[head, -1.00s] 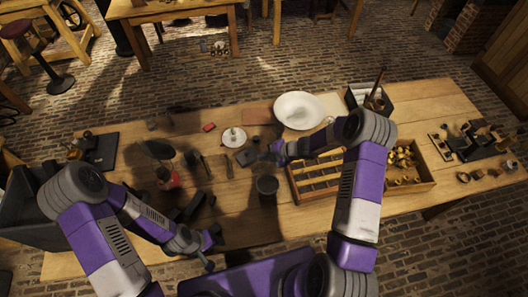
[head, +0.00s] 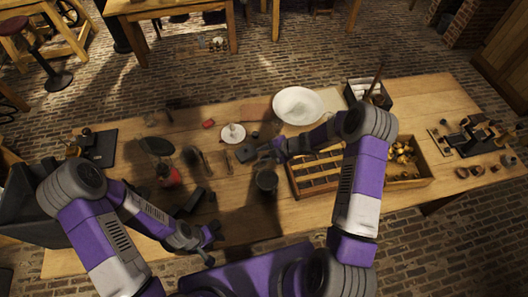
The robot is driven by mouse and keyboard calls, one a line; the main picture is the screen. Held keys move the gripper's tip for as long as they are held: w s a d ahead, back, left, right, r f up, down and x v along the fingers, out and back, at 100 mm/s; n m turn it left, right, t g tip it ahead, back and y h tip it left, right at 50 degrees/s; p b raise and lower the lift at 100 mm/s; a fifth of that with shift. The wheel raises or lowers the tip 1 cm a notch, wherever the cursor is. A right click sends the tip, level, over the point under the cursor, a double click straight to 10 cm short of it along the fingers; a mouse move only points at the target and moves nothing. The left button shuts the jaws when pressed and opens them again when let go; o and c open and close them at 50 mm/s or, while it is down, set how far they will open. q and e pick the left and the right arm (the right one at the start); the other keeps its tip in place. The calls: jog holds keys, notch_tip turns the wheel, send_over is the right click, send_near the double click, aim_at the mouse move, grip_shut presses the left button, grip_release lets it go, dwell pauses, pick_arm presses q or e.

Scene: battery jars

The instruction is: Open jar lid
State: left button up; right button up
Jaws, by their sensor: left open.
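A dark round jar (head: 267,181) stands upright near the middle of the table, left of the wooden compartment tray. Whether a lid sits on it is too dark to tell. My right gripper (head: 258,152) is just behind the jar and slightly left, apart from it in the picture. Its fingers blend with a dark block (head: 244,154), so I cannot tell whether they touch it or are open. My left gripper (head: 213,246) is open and empty at the table's front edge, left of and nearer than the jar.
A wooden compartment tray (head: 318,190) stands right of the jar. A white plate (head: 298,104) and a white saucer (head: 232,134) lie behind. A red-and-dark item (head: 170,177) and a dark block (head: 193,201) are at left. The front table around the jar is fairly clear.

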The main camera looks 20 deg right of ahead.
jog(key=v, duration=0.7)
jog(key=shift+w+r, duration=0.1)
